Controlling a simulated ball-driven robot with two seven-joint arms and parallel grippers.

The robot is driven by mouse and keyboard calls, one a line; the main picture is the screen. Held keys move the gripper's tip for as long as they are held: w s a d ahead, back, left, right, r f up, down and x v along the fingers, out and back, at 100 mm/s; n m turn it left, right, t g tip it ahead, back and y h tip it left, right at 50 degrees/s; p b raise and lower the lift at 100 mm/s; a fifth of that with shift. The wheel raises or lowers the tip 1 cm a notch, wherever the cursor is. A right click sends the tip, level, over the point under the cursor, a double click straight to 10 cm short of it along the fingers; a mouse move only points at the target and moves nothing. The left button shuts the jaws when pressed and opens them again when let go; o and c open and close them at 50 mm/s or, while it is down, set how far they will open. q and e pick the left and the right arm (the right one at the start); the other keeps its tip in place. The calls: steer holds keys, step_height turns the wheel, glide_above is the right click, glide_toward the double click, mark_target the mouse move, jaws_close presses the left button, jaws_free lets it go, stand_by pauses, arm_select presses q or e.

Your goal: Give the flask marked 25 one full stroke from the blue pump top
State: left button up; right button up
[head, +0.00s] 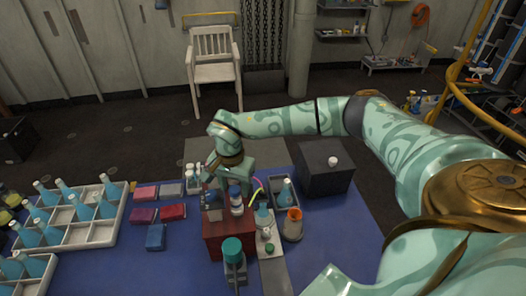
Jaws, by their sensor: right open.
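My right arm reaches in from the right, and its gripper (217,184) points down over the dark red block (228,240). The gripper is open. A small bottle with a dark blue top (235,205) stands on the block, just right of the fingers; whether they touch it I cannot tell. Another small bottle (213,208) stands beside it, partly hidden by the gripper. Right of the block are a blue-filled flask (263,214) and a grey flask with an orange mouth (292,226). No mark reading 25 is legible. My left gripper is not in view.
White racks (82,236) of blue bottles stand at the left, near coloured packs (172,212). A grey bin (276,183) holding a bottle and a dark box (325,168) lie to the right. A teal-topped object (232,250) stands in front. The blue mat's right front is clear.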

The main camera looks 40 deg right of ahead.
steer(key=shift+r+p, duration=3.3)
steer(key=shift+r, duration=0.3)
steer(key=shift+f, duration=0.1)
